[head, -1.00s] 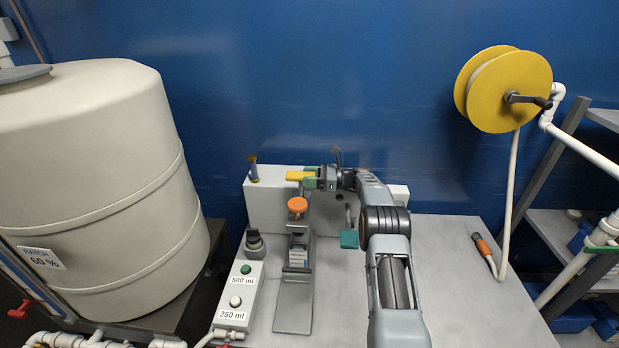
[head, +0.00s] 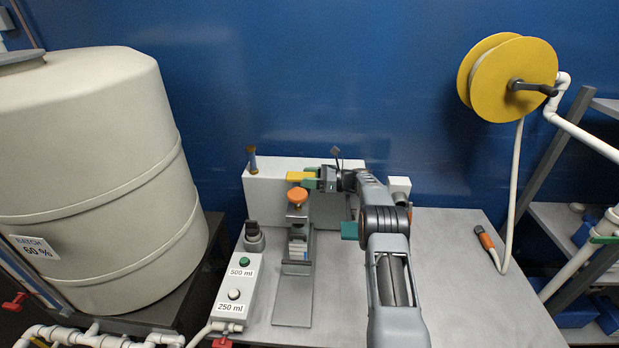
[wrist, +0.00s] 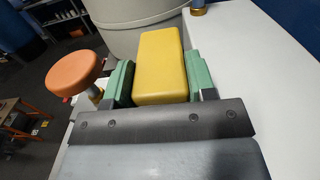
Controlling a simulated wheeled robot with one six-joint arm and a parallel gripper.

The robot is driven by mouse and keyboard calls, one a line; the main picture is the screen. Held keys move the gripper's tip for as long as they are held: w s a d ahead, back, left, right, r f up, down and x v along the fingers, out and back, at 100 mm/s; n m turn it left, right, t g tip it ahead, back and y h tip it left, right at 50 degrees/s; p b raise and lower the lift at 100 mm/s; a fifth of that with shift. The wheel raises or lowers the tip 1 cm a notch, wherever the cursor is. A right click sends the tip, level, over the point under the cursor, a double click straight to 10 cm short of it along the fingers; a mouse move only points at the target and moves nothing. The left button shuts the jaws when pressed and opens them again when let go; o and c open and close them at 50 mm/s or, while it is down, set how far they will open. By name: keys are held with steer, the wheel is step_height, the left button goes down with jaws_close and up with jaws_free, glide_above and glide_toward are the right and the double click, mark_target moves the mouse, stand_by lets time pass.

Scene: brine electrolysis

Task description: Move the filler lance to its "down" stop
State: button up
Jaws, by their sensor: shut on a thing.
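My gripper (head: 311,180) is shut on a yellow block-shaped handle (head: 299,176). In the wrist view the yellow handle (wrist: 160,65) sits between the green finger pads of my gripper (wrist: 160,82). The handle is just above and behind an orange round knob (head: 297,195) on a grey filling stand (head: 293,300). The orange knob (wrist: 74,72) is left of my gripper in the wrist view. The yellow handle appears to belong to the filler lance, but its joint to the lance is hidden.
A white housing (head: 265,185) stands behind the stand. A button box (head: 236,290) marked 500 ml and 250 ml is left of it. A large tank (head: 100,170) stands at far left. A yellow hose reel (head: 500,80) hangs right. The right bench top (head: 450,270) is mostly clear.

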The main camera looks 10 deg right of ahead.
steer(key=o, duration=1)
steer(key=shift+f, duration=0.3)
steer(key=shift+o, duration=1.4)
steer(key=shift+r, duration=0.1)
steer(key=b+v, duration=0.3)
steer(key=v, duration=1)
steer(key=shift+s+d, duration=0.2)
steer(key=shift+d, duration=0.15)
